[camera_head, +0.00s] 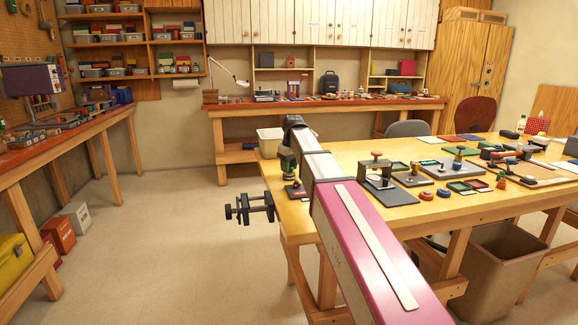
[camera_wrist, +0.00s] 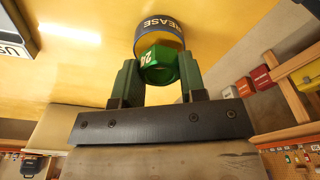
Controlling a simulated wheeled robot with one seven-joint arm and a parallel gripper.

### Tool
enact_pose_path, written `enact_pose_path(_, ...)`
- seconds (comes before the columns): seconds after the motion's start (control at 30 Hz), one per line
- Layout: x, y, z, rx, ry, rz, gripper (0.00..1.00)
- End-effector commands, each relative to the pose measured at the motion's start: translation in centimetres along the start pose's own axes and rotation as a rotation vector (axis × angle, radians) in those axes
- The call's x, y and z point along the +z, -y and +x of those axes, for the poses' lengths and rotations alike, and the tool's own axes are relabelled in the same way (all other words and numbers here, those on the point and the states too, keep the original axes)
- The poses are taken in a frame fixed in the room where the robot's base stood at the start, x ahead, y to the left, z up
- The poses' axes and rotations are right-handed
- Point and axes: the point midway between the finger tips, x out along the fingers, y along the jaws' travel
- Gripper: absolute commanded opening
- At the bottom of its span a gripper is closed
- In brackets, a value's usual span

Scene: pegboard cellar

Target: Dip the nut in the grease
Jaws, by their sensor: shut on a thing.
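A green hex nut (camera_wrist: 156,66) marked 24 sits between the two green fingers of my gripper (camera_wrist: 160,72) in the wrist view, and the fingers are shut on it. Just beyond the nut is a round grease tin (camera_wrist: 158,32) with a dark label band reading GREASE. The nut overlaps the tin's edge in this view. I cannot tell whether they touch or how deep the nut is. In the head view my gripper (camera_head: 288,160) points down over the near left corner of the yellow workbench (camera_head: 340,160). The nut is too small to make out there.
A black clamp (camera_head: 250,208) sticks out at the bench's left corner. A dark stand (camera_head: 378,178), small trays and several coloured parts lie to the right on the bench. A pale bin (camera_head: 270,142) stands behind.

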Motion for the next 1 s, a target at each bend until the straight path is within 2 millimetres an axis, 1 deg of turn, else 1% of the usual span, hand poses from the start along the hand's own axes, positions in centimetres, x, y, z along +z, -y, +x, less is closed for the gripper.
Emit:
enact_pose_path(0.43,-0.01,0.00,-0.01,0.000,0.000,0.000,0.23)
enact_pose_path(1.0,0.07,0.00,0.55,0.000,0.000,0.000,0.23)
